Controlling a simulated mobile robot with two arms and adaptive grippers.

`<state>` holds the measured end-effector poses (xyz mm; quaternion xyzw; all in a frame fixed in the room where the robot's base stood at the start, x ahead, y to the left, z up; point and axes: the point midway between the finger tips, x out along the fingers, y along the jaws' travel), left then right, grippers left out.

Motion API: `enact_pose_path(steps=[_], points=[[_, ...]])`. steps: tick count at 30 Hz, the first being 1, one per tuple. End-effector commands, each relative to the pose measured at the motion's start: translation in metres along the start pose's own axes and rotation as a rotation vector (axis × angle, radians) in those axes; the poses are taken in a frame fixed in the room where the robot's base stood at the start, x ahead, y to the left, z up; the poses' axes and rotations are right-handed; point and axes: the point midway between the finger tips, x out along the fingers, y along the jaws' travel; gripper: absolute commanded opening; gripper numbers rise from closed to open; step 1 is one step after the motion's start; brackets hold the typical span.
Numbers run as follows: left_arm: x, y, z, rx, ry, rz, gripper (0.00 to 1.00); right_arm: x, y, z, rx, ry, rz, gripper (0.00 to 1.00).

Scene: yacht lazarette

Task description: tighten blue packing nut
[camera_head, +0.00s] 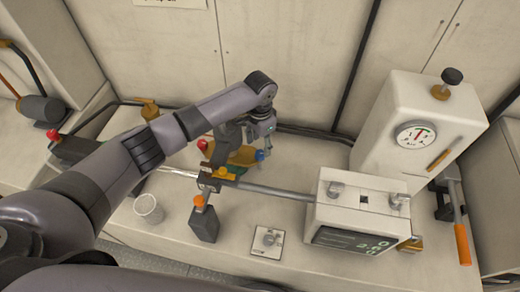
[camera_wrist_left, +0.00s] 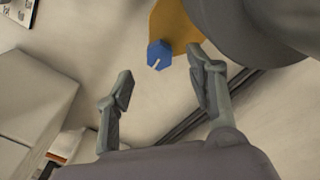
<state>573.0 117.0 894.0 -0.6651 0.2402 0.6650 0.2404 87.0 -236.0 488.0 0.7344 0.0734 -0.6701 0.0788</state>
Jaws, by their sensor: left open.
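The blue packing nut (camera_head: 260,154) sits at the right side of a brass fitting (camera_head: 241,156) on the bench, near the shaft. In the left wrist view the blue nut (camera_wrist_left: 159,55) shows a pale slot and lies beside the brass-coloured part (camera_wrist_left: 178,25). My left gripper (camera_head: 263,132) is just above the nut in the head view. In the left wrist view its two fingers (camera_wrist_left: 160,68) are spread apart, with the nut showing beyond and between the tips. No finger visibly touches it. My right gripper is not in view.
A metal shaft (camera_head: 275,192) runs to a grey-white box (camera_head: 350,200). A red knob (camera_head: 202,144), an orange-topped dark block (camera_head: 204,222) and a white cup (camera_head: 148,208) stand nearby. A gauge cabinet (camera_head: 415,105) rises at the right. The front bench strip is partly clear.

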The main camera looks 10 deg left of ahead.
Motion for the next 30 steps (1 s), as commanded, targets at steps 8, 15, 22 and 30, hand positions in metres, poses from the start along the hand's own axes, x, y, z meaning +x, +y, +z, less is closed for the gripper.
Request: enact_pose_path(steps=[8, 15, 22, 30], points=[[-0.054, 0.000, 0.000, 0.000, 0.001, 0.000, 0.50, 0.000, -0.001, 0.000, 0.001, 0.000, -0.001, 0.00], [-0.071, 0.000, 0.000, 0.000, 0.000, 0.000, 0.50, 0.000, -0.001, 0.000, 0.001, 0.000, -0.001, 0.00], [-0.072, 0.000, 0.000, 0.000, -0.001, 0.000, 0.50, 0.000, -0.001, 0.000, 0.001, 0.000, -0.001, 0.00], [-0.071, 0.000, 0.000, 0.000, -0.001, 0.000, 0.50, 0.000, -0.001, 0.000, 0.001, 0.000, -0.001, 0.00]])
